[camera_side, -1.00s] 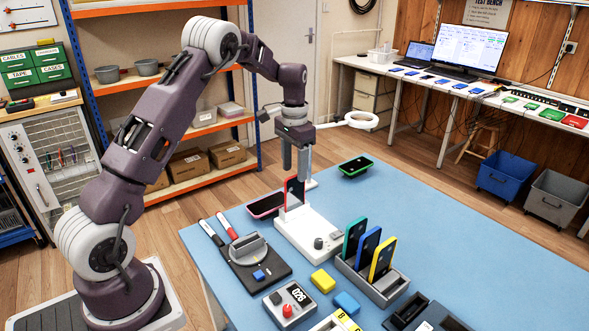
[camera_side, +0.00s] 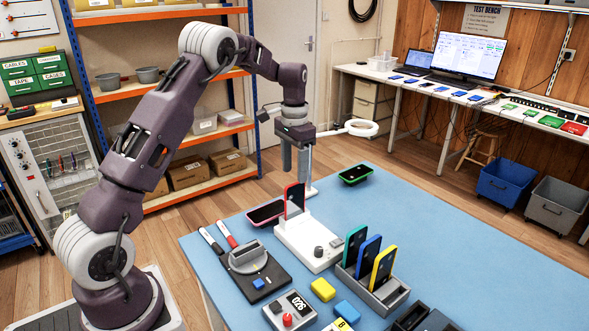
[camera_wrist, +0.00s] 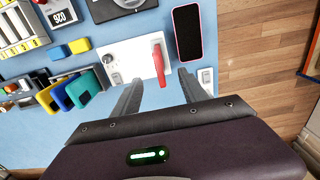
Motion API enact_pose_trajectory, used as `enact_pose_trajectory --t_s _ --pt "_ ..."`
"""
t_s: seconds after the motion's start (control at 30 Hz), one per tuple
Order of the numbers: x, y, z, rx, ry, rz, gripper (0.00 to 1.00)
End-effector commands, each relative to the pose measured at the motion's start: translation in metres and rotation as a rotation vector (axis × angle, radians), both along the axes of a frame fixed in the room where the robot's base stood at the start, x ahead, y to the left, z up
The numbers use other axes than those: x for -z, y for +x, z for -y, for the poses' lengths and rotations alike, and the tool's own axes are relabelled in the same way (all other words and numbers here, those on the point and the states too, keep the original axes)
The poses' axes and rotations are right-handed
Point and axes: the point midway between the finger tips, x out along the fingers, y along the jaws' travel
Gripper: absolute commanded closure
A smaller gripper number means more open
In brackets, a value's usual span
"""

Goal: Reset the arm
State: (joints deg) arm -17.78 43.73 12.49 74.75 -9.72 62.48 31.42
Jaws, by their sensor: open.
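My gripper (camera_side: 296,163) is open and empty, fingers pointing down, above the back part of the blue table (camera_side: 440,230). In the wrist view its two fingers (camera_wrist: 163,95) stand apart with nothing between the tips. A red-cased phone (camera_side: 294,199) stands upright on a white stand (camera_side: 310,246) with a dark knob, just in front of my gripper in the side view. The stand also shows in the wrist view (camera_wrist: 125,50), with the red phone (camera_wrist: 158,62) seen edge-on.
A pink-cased phone (camera_side: 266,212) and a green-cased phone (camera_side: 355,174) lie flat. A grey rack (camera_side: 385,298) holds green, blue and yellow phones. A black plate (camera_side: 262,285), a device with a red button (camera_side: 290,312) and yellow and blue blocks (camera_side: 322,289) lie nearer. The right of the table is clear.

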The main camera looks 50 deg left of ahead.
Motion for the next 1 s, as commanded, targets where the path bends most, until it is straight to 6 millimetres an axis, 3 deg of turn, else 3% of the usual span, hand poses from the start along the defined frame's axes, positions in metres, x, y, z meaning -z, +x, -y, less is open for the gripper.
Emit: enact_pose_trajectory --t_s 0.77,0.87,0.97,1.0 --pt "-0.020 -0.001 0.003 -0.001 0.000 0.007 0.49" --pt "-0.058 -0.015 0.027 -0.010 0.000 0.055 0.49" --pt "-0.115 -0.055 0.075 -0.020 -0.004 0.139 0.49" --pt "-0.134 -0.076 0.095 -0.022 -0.005 0.176 0.49"
